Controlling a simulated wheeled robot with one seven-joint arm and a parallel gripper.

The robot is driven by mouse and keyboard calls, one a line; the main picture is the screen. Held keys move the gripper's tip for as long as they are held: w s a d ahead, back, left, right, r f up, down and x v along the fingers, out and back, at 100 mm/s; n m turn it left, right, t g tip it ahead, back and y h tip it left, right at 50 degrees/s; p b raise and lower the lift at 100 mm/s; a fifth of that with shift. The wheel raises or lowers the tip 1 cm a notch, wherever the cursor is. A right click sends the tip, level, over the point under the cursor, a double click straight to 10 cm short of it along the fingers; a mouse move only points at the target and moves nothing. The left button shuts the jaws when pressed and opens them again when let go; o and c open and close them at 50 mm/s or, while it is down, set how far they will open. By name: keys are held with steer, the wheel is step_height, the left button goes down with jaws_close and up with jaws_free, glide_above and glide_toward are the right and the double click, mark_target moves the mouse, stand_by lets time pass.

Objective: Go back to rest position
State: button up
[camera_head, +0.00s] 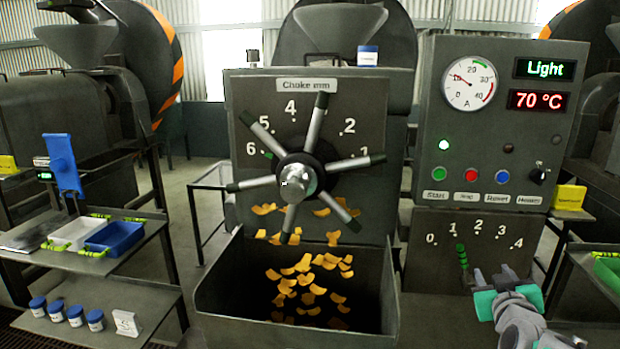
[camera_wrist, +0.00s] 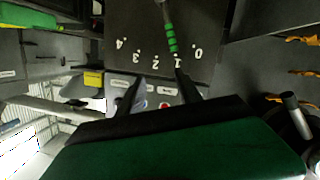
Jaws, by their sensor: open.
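My gripper (camera_head: 493,276) is at the lower right of the head view, in front of the control panel's lower plate. Its arm comes up from the bottom right corner. In the wrist view its two dark fingers (camera_wrist: 158,88) stand apart with nothing between them. The green-gripped lever (camera_head: 462,256) is just left of my gripper in the head view, below the marks 1 and 2. The lever also shows in the wrist view (camera_wrist: 171,38), beyond the fingertips and apart from them.
The choke handwheel (camera_head: 298,180) has several spokes jutting out, above a dark bin (camera_head: 225,300) with orange flakes. The control panel (camera_head: 500,130) reads Light and 70 °C. A cart (camera_head: 130,255) with trays stands left. A side table (camera_head: 578,255) with a green tray (camera_head: 608,272) stands close at right.

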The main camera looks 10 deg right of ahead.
steer(key=w+a+f+n+g+y+p, duration=0.1)
steer(key=a+f+g+y, duration=0.2)
steer(key=a, duration=0.8)
steer(key=w+a+f+n+g+y, duration=0.1)
steer(key=w+a+f+y, duration=0.3)
steer(key=a, duration=0.7)
steer(key=s+a+f+g, duration=0.3)
steer(key=s+a, duration=0.4)
steer(key=s+a+f+g+y, duration=0.1)
steer(key=s+a+f+g, duration=0.2)
steer(key=s+a, duration=0.3)
steer(key=shift+s+a+p, duration=0.4)
steer(key=shift+s, duration=0.45)
